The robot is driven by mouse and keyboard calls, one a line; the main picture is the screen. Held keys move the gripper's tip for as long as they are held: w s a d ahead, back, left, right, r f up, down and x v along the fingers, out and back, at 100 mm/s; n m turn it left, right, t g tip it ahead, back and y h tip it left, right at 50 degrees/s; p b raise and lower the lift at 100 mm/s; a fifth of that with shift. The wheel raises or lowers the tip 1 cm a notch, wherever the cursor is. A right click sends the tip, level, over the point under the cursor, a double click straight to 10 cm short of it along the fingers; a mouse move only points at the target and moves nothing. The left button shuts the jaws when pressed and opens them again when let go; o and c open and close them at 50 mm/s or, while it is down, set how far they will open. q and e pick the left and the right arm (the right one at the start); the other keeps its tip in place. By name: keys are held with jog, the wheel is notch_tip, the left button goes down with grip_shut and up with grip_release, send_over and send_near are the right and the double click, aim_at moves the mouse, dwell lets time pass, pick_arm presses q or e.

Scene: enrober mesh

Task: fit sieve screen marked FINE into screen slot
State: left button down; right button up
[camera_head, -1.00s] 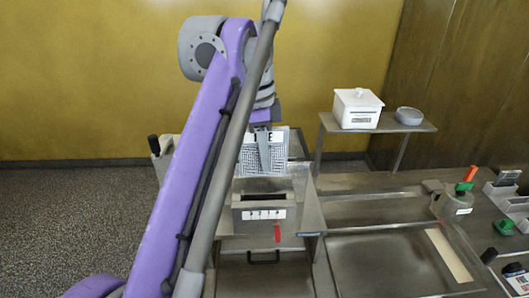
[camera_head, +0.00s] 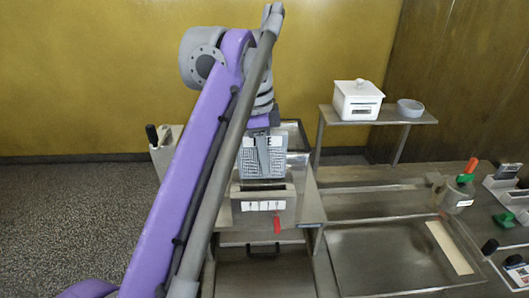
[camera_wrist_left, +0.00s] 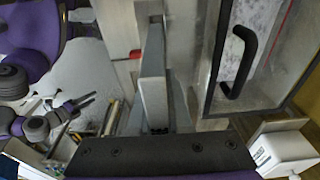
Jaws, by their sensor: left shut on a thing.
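My left gripper (camera_head: 263,157) points down and is shut on the sieve screen (camera_head: 248,163), a grey mesh panel with a white label along its top. The fingers cover the middle of the label, so only its end letters show. The screen hangs upright directly above the screen slot, the dark opening in the top of a metal box (camera_head: 245,207). Its lower edge is at or just above the opening; I cannot tell whether it has entered. In the left wrist view the gripper fingers (camera_wrist_left: 155,85) show, but the screen is not clear there.
A white lidded container (camera_head: 357,100) and a grey bowl (camera_head: 410,107) stand on a back shelf (camera_head: 340,116). Small tools and bins crowd the far right.

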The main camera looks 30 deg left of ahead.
aim_at(266, 176)
pick_arm(q)
jog(key=shift+f+b, duration=0.4)
jog(key=shift+f, duration=0.8)
pick_arm(e)
jog(key=shift+s+f, duration=0.2)
jog(key=shift+f, duration=0.6)
pick_arm(q)
jog(key=shift+w+p, duration=0.1)
jog(key=shift+p, duration=0.45)
pick_arm(e)
jog(key=shift+w+r, duration=0.3)
jog(key=shift+r, duration=0.5)
pick_arm(q)
jog(key=shift+f+b, duration=0.7)
jog(key=shift+f, duration=0.9)
pick_arm(e)
jog(key=shift+s+f, duration=0.2)
jog(key=shift+f, duration=0.3)
jog(key=shift+s+f, duration=0.15)
jog(key=shift+f, duration=0.35)
pick_arm(q)
jog(key=shift+r, duration=0.2)
pick_arm(e)
jog(key=shift+r, duration=0.15)
